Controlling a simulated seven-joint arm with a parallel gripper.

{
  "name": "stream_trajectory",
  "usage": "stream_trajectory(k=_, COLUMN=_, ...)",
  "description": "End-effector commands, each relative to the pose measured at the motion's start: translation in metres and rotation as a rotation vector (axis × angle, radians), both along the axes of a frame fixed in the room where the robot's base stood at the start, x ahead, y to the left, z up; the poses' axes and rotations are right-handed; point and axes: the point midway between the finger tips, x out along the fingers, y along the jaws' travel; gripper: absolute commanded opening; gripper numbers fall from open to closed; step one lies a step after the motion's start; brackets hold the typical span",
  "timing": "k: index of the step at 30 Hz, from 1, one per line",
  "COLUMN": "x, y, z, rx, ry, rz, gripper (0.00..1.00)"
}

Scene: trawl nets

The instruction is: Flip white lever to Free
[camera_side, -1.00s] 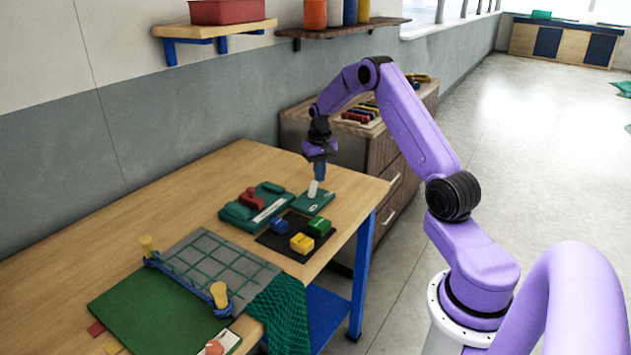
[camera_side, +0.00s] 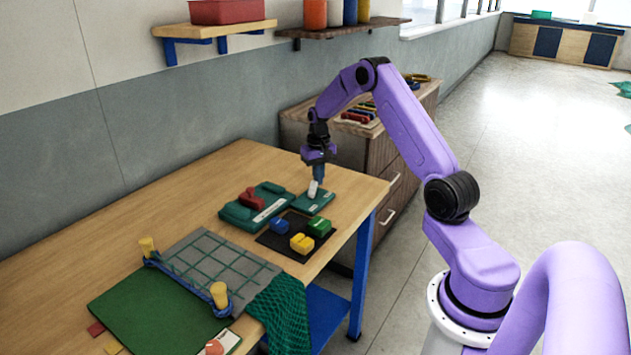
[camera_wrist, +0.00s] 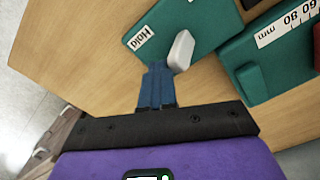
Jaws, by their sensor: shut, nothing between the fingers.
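The white lever (camera_side: 313,188) stands on a small green base plate (camera_side: 318,203) near the table's far right corner. In the wrist view the lever (camera_wrist: 181,50) leans beside the label Hold (camera_wrist: 141,38) on its green plate (camera_wrist: 185,18). The Free label is not readable in either view. My gripper (camera_side: 318,180) is shut and empty, with its blue fingers pointing down right at the lever. In the wrist view the fingertips (camera_wrist: 156,68) are close against the lever's lower end; I cannot tell whether they touch it.
A green gauge block with a red slider (camera_side: 251,199) sits left of the lever plate. A black mat (camera_side: 268,240) holds blue, yellow and green blocks. A net panel (camera_side: 215,268) with yellow posts lies nearer the front. The wooden table (camera_side: 130,225) is bare at left.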

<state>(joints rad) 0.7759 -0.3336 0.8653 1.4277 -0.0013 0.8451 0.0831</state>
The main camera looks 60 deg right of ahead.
Motion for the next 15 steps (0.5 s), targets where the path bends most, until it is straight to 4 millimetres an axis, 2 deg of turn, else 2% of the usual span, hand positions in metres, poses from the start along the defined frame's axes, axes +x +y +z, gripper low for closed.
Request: stream_trajectory(k=15, x=0.000, y=0.018, z=-0.001, rx=0.004, ry=0.005, rz=0.002, gripper=0.00)
